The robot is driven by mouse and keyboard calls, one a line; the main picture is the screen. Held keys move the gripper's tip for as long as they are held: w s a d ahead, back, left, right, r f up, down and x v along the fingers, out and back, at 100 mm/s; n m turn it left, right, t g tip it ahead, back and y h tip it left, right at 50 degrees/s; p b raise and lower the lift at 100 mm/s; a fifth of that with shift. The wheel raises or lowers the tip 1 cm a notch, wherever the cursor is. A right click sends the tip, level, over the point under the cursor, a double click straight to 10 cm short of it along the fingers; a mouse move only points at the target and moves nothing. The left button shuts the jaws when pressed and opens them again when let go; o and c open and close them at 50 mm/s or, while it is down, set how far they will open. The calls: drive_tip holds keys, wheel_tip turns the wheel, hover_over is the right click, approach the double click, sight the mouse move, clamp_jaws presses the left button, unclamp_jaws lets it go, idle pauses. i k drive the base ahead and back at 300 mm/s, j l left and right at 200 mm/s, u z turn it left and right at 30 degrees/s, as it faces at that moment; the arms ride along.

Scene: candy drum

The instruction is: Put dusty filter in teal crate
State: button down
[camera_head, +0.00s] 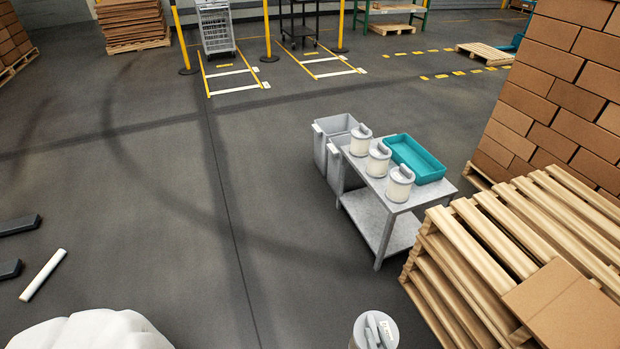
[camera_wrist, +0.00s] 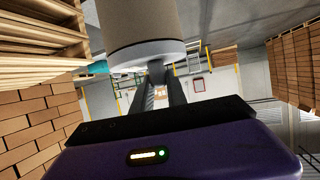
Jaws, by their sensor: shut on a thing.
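In the wrist view my gripper (camera_wrist: 157,72) is shut on the grey handle of a filter, taken to be the dusty filter (camera_wrist: 140,25). Its body is dull tan with a pale end cap, and the frame edge cuts it off. The teal crate (camera_head: 427,172) is an open, empty-looking tray on the grey cart (camera_head: 385,210); a bit of teal also shows beside the held filter in the wrist view (camera_wrist: 97,69). Cream filters stand upright on the cart: a back one (camera_head: 360,142), a middle one (camera_head: 379,160) and a front one (camera_head: 400,185). My gripper is not recognisable in the head view.
Two grey bins (camera_head: 333,132) stand against the cart's left side. Stacked wooden pallets (camera_head: 465,265) and a cardboard box wall (camera_head: 555,95) stand to the right. A round grey-topped thing (camera_head: 362,325) is cut off at the bottom.

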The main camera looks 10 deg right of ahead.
sight(408, 158)
drive_tip(key=i+j+z, duration=0.1)
drive_tip(key=i+z, duration=0.2)
drive_tip(key=i, duration=0.25)
drive_tip(key=i+j+z, duration=0.3)
drive_tip(key=i, duration=0.25)
drive_tip(key=i+j+z, duration=0.25)
drive_tip(key=i, duration=0.25)
